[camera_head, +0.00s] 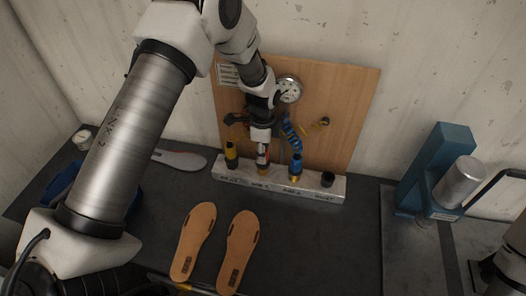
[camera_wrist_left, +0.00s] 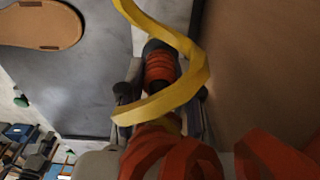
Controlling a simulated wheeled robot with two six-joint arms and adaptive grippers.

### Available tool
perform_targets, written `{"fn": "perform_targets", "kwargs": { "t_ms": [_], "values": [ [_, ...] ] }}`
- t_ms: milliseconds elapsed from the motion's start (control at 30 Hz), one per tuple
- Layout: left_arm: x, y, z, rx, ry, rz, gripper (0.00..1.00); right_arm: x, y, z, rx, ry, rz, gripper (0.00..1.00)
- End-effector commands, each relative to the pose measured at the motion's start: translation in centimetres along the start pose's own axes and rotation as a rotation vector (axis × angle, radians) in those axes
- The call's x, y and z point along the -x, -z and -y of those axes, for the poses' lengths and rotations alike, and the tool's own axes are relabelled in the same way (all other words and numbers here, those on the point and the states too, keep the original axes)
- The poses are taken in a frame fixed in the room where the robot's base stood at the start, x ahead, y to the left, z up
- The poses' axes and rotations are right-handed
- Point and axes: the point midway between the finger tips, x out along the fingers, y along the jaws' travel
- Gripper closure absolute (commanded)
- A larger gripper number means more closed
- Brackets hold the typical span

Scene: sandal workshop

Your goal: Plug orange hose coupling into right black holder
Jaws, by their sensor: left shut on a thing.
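My left gripper (camera_head: 262,138) points down over the pale holder bar (camera_head: 310,191) and is shut on the orange hose coupling (camera_head: 263,158). The coupling is upright at the bar's second place from the left; I cannot tell whether it is seated there. In the left wrist view the ridged orange coupling (camera_wrist_left: 160,68) lies between my fingers, partly hidden by a yellow coiled hose. The right black holder (camera_head: 327,179) stands at the bar's right end with nothing in it. My right gripper is not clearly in view.
A yellow coupling (camera_head: 231,152) and a blue coupling (camera_head: 296,165) stand on either side. A wooden panel (camera_head: 345,95) with a gauge (camera_head: 289,89) rises behind. Two tan soles (camera_head: 240,245) lie in front. A blue press (camera_head: 437,165) stands at the right.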

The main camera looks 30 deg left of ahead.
Motion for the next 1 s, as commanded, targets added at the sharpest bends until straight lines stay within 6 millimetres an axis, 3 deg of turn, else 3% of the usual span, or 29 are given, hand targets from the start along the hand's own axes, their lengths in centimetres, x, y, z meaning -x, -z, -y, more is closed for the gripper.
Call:
{"fn": "perform_targets", "kwargs": {
  "t_ms": [33,833,1000],
  "values": [
    [0.9,0.0,0.0,0.0,0.001,0.0,0.92,0.8,0.0,0.0,0.0,0.0,0.0,0.6],
    [7.6,0.0,0.0,0.0,0.001,0.0,0.92,5.8,0.0,0.0,0.0,0.0,0.0,0.6],
    [8.7,0.0,0.1,0.0,0.003,-0.001,0.92,5.4,0.0,0.0,0.0,0.0,0.0,0.6]
  ]
}}
